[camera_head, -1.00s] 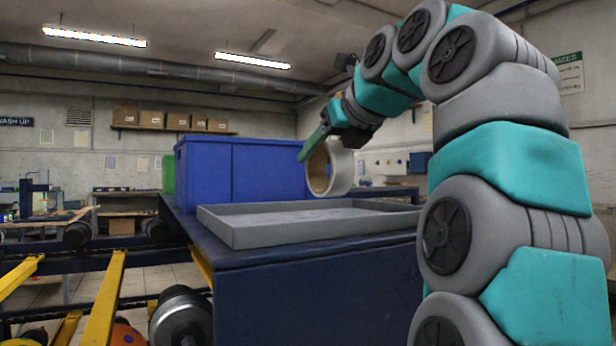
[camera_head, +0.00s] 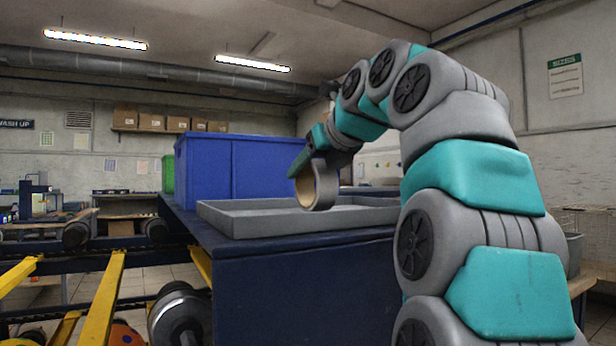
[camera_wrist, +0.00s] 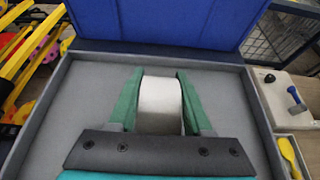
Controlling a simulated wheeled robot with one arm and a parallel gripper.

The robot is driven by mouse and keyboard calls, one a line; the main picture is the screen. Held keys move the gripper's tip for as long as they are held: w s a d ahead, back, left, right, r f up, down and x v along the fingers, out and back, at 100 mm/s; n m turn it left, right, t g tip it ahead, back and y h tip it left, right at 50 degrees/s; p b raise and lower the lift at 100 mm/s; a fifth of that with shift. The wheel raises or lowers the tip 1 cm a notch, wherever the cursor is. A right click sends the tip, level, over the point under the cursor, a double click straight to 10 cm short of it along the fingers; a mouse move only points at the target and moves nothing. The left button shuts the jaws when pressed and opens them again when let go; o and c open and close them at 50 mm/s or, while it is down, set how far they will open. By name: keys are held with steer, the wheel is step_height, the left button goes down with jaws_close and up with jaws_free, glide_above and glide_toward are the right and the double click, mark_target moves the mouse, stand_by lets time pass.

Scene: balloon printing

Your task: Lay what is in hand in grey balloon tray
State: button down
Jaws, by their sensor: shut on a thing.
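My gripper (camera_wrist: 160,92) is shut on a roll of white tape (camera_wrist: 160,100) with a brown core, its green fingers on either side of it. In the head view the tape roll (camera_head: 318,186) hangs upright below my gripper (camera_head: 308,160), over the grey balloon tray (camera_head: 255,222). The grey tray is shallow and rectangular and stands on a dark blue table. In the wrist view the tray (camera_wrist: 60,110) lies beneath the gripper, and its visible floor is empty.
A tall blue bin (camera_head: 235,165) stands behind the tray, with a green bin (camera_head: 168,174) beyond it. In the wrist view a white box (camera_wrist: 285,100) and a yellow tool (camera_wrist: 288,155) are right of the tray. Yellow rails (camera_head: 105,295) run at the left.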

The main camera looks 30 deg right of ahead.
steer(key=shift+f, duration=0.15)
steer(key=shift+f, duration=0.1)
steer(key=shift+c, duration=1.6)
jaws_free()
steer(key=p+v, duration=0.1)
steer(key=v, duration=1.1)
steer(key=shift+p, duration=0.35)
